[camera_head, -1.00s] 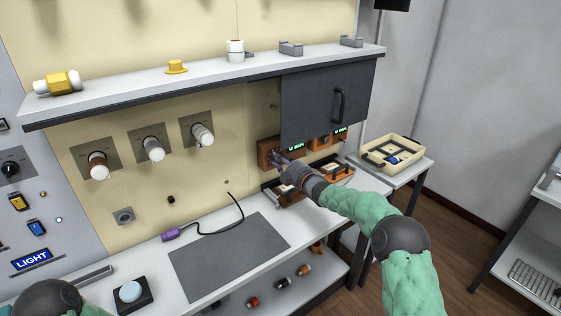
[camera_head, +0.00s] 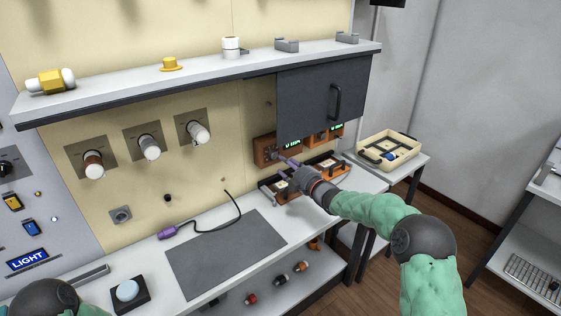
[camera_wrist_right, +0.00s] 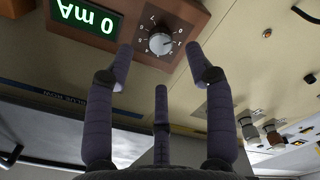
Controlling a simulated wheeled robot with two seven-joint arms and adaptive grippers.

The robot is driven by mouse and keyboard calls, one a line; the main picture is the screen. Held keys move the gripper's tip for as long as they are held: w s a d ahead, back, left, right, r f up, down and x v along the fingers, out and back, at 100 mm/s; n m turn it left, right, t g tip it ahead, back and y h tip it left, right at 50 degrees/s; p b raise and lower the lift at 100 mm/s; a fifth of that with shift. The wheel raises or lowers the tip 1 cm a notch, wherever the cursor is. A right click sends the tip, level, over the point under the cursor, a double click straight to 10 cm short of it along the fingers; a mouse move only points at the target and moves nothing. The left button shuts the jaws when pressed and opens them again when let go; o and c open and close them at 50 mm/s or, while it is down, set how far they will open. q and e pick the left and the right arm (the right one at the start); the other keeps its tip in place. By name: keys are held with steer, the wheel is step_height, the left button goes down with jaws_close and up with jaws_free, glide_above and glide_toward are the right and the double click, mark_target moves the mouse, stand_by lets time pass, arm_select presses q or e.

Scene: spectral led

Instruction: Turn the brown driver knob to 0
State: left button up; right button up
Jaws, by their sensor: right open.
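The brown driver (camera_head: 263,152) is on the back wall of the bench, left of the dark cabinet door. In the right wrist view its round silver knob (camera_wrist_right: 160,43) sits on a dial with small marks, at the edge of the brown housing. The picture is upside down there. The driver's green display (camera_wrist_right: 88,17) reads 0 mA. I cannot read the knob's pointer surely. My right gripper (camera_head: 284,159) is open in front of the driver; its fingers (camera_wrist_right: 160,75) spread around the knob's direction, apart from it and empty. My left gripper is out of view.
A second orange-brown driver (camera_head: 325,137) with a green display is to the right, below the dark cabinet door (camera_head: 320,100). Orange-fronted units (camera_head: 325,166) stand on the bench under the arm. A grey mat (camera_head: 228,254) and a purple-handled cable (camera_head: 172,231) lie to the left.

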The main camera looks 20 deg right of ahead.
steer(key=v, duration=0.6)
steer(key=shift+s, duration=0.2)
steer(key=shift+f, duration=0.1)
stand_by(0.6)
